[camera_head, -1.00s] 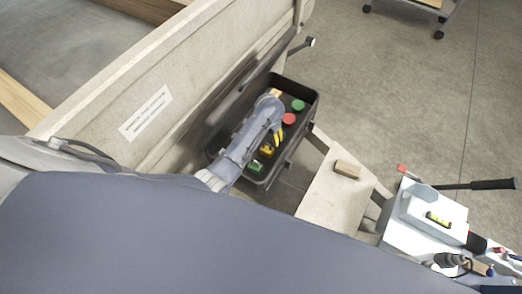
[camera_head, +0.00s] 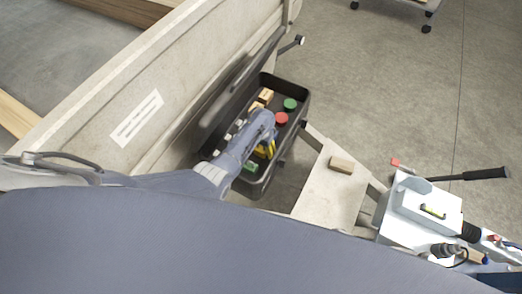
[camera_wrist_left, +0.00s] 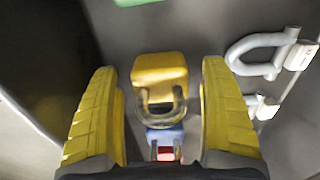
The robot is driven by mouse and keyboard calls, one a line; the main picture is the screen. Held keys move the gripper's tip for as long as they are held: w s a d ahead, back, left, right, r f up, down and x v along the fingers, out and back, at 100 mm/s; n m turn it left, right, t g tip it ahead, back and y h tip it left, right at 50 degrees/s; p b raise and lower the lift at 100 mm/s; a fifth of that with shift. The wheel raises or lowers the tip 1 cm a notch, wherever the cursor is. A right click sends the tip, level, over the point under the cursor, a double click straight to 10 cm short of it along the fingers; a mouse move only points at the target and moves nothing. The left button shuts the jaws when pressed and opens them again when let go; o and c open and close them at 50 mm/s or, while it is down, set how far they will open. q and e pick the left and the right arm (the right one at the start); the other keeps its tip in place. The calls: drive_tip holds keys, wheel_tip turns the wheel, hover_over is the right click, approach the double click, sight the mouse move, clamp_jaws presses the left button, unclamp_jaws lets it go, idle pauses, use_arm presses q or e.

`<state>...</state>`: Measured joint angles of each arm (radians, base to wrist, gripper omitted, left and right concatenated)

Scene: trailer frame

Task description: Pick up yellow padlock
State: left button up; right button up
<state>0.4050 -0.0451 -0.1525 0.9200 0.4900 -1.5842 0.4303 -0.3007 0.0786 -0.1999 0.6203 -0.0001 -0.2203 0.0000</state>
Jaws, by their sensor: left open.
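The yellow padlock (camera_wrist_left: 160,82) lies in the dark bin, its grey shackle pointing toward the bottom of the left wrist view. My left gripper (camera_wrist_left: 161,110) is open, with one yellow finger on each side of the padlock and a visible gap on both sides. I cannot tell the height of the fingertips above it. In the head view my left gripper (camera_head: 268,150) reaches down into the black bin (camera_head: 306,103). The arm and fingers cover most of the padlock there. My right gripper is not in view.
A blue padlock (camera_wrist_left: 165,136) with a red part lies just below the yellow one. Red (camera_head: 281,118) and green (camera_head: 290,104) round items and wooden blocks (camera_head: 265,95) share the bin. The trailer wall (camera_head: 185,85) stands close left.

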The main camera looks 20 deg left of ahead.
use_arm(q)
drive_tip(key=shift+f, duration=0.9)
drive_tip(key=c, duration=1.7)
